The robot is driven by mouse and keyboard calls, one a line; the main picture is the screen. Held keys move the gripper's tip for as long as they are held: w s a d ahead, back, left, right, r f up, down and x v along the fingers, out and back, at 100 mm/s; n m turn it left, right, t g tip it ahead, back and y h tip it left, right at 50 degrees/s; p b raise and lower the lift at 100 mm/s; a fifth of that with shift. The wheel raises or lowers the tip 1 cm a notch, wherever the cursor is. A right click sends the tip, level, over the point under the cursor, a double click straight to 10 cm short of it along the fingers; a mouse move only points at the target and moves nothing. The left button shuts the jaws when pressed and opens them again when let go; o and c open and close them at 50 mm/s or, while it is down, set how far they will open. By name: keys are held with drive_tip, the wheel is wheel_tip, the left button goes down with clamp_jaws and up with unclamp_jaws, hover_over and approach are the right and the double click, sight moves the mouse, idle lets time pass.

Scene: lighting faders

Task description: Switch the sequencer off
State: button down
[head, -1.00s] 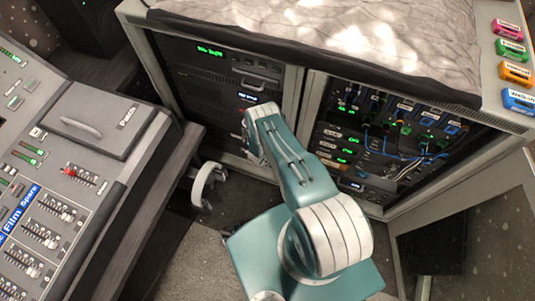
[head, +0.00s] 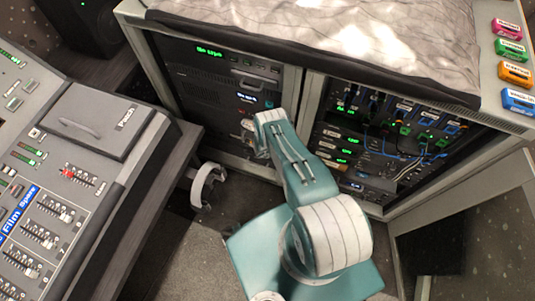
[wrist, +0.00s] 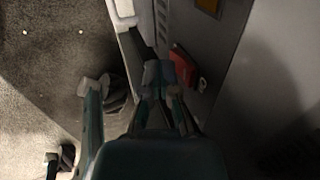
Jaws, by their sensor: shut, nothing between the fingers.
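My gripper (wrist: 160,74) shows in the wrist view with its two fingertips together and nothing between them. A red switch-like part (wrist: 183,66) on a grey panel (wrist: 222,62) is just right of the fingertips. Whether they touch it I cannot tell. A small pale piece (wrist: 202,85) is beside the red part. In the head view my arm reaches to the lower front of the left equipment rack (head: 215,85), and my gripper is hidden behind the arm. No label I can read marks the sequencer.
The right rack (head: 313,118) holds cabled units. The fader desk (head: 112,185) stands at left, and a white curved handle or chair part (head: 205,183) is near my arm. Coloured labelled blocks (head: 514,73) lie on the right top edge. An open panel (head: 500,195) is at lower right.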

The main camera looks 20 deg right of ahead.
drive_tip(key=shift+d, duration=0.15)
drive_tip(key=shift+w+f, duration=0.1)
drive_tip(key=shift+w, duration=0.05)
drive_tip(key=shift+r, duration=0.85)
